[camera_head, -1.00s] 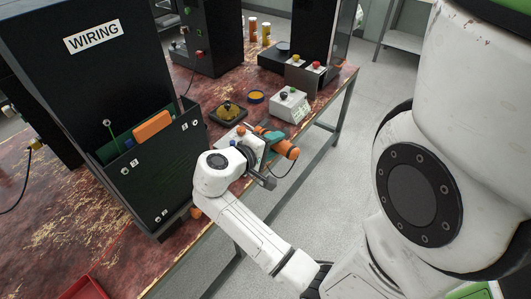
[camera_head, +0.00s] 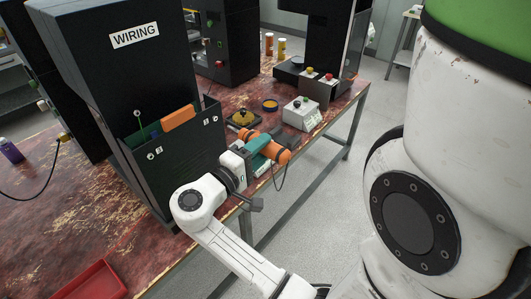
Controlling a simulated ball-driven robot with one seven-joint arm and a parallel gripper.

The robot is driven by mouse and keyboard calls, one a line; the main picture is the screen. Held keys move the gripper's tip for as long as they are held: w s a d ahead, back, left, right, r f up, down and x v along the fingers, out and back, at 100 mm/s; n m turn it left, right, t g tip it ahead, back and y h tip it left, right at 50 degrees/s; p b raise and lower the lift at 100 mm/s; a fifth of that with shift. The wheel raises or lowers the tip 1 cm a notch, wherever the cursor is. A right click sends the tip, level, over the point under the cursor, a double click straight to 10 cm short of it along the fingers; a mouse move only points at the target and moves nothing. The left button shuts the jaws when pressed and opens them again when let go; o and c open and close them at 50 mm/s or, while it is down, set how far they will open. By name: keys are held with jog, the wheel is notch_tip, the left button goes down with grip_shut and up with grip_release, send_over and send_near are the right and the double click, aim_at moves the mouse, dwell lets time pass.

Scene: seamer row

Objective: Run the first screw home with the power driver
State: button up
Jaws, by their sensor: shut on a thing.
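The power driver (camera_head: 262,148), teal with orange ends and a dark cord hanging from it, is at the front edge of the bench. My gripper (camera_head: 246,163) is shut on it, at the end of my white arm; the fingers are mostly hidden behind the wrist and the driver. A dark square block with a yellow top (camera_head: 241,117) sits on the bench just beyond the driver. I cannot make out any screw or the driver's tip at this size.
A black WIRING cabinet (camera_head: 112,85) with a front bin holding an orange item (camera_head: 180,118) stands left of the driver. A grey button box (camera_head: 302,114) and a small orange-topped disc (camera_head: 270,104) are beyond. A red tray (camera_head: 92,281) lies front left. Open floor lies right.

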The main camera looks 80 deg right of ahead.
aim_at(245, 142)
jog(key=shift+w+d, duration=0.6)
jog(key=shift+w, duration=0.3)
jog(key=shift+w+d, duration=0.55)
jog(key=shift+w, duration=0.35)
jog(key=shift+w+d, duration=0.15)
jog(key=shift+w, duration=0.15)
dwell(2.2)
jog(key=shift+s+a+p, duration=0.25)
jog(key=shift+s+a, duration=0.3)
jog(key=shift+s, duration=0.3)
jog(key=shift+s+a+p, duration=0.25)
jog(key=shift+s+a, duration=0.25)
jog(key=shift+s, duration=0.4)
jog(key=shift+s+a+p, duration=0.25)
jog(key=shift+s+a, duration=0.3)
jog(key=shift+s, duration=0.3)
jog(key=shift+d, duration=0.1)
